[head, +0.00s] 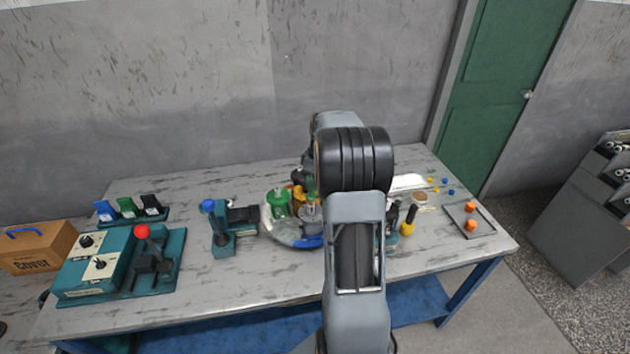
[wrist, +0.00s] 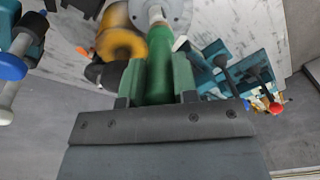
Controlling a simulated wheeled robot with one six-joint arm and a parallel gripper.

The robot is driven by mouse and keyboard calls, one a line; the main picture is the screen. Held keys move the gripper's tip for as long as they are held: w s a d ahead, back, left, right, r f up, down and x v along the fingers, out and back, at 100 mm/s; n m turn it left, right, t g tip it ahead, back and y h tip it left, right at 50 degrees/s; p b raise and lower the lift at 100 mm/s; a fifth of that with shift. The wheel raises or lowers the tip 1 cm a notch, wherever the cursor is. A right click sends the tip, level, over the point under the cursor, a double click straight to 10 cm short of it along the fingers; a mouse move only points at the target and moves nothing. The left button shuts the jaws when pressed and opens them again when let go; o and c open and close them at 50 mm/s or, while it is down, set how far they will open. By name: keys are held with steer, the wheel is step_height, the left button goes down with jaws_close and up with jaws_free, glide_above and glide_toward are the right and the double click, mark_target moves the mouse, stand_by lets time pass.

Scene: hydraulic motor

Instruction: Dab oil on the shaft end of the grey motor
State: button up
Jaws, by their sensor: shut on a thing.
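My gripper (wrist: 158,82) is shut on a green round-bodied tool (wrist: 160,62), perhaps the oil dabber, with a pale narrow end (wrist: 156,14). That end overlaps a light grey round flange (wrist: 178,10), probably the grey motor, at the top of the wrist view. I cannot tell whether they touch. In the head view the grey motor (head: 311,216) stands on a round tray (head: 272,232), beside a green motor (head: 278,203) and a yellow one (head: 298,193). The yellow one also shows in the wrist view (wrist: 120,42). My arm hides most of my gripper in the head view.
A teal stand with a blue knob (head: 220,232) is left of the tray. A control box with a red-knobbed lever (head: 150,255) is farther left. A yellow bottle (head: 408,225) and a plate with orange pieces (head: 460,222) lie right.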

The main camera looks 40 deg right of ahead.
steer(key=shift+f+b, duration=0.45)
steer(key=shift+f, duration=0.25)
stand_by(1.4)
steer(key=shift+r, duration=0.1)
steer(key=shift+r+p, duration=2.5)
steer(key=shift+r, duration=1)
